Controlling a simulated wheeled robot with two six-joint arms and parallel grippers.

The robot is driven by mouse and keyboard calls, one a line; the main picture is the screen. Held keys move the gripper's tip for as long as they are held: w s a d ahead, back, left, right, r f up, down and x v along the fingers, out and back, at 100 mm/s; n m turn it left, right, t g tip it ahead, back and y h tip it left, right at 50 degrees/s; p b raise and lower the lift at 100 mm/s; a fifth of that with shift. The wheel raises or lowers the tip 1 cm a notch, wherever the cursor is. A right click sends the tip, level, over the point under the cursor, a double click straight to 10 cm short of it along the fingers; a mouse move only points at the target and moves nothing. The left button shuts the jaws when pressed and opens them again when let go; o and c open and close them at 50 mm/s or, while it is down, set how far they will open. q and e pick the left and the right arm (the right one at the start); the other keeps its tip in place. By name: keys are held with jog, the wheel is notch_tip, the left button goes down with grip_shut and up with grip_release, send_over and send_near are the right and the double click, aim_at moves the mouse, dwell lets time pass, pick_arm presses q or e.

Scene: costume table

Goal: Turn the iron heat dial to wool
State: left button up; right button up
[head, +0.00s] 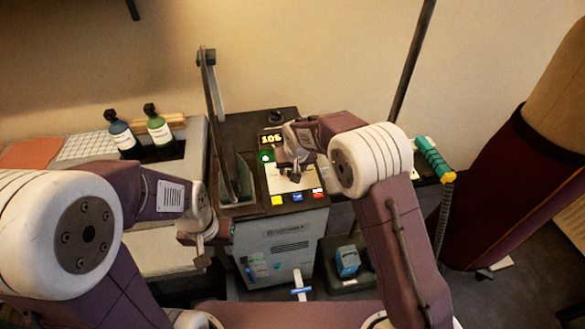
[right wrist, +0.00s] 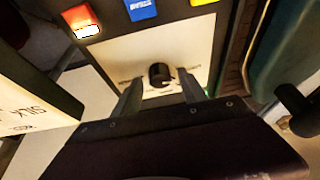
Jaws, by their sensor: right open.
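The heat dial is a small black knob (right wrist: 160,74) on a pale panel (right wrist: 130,50) in the right wrist view. A small light mark shows near its lower right edge. The lettering around it is too small to read, so I cannot tell which setting it points at. My right gripper (right wrist: 160,95) is open, with one finger to each side of the knob; I cannot tell whether they touch it. In the head view my right gripper (head: 293,174) is over the panel and largely hides the dial. My left gripper (head: 202,252) hangs left of the grey cabinet, its jaws unclear.
A display reading about 105 (head: 271,139) and a green button (head: 266,156) sit behind the panel. Yellow (head: 277,200), blue (head: 297,197) and red (head: 318,193) buttons line its front. An upright plate (head: 243,177) stands left. Two bottles (head: 160,129) stand farther left.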

grip_shut()
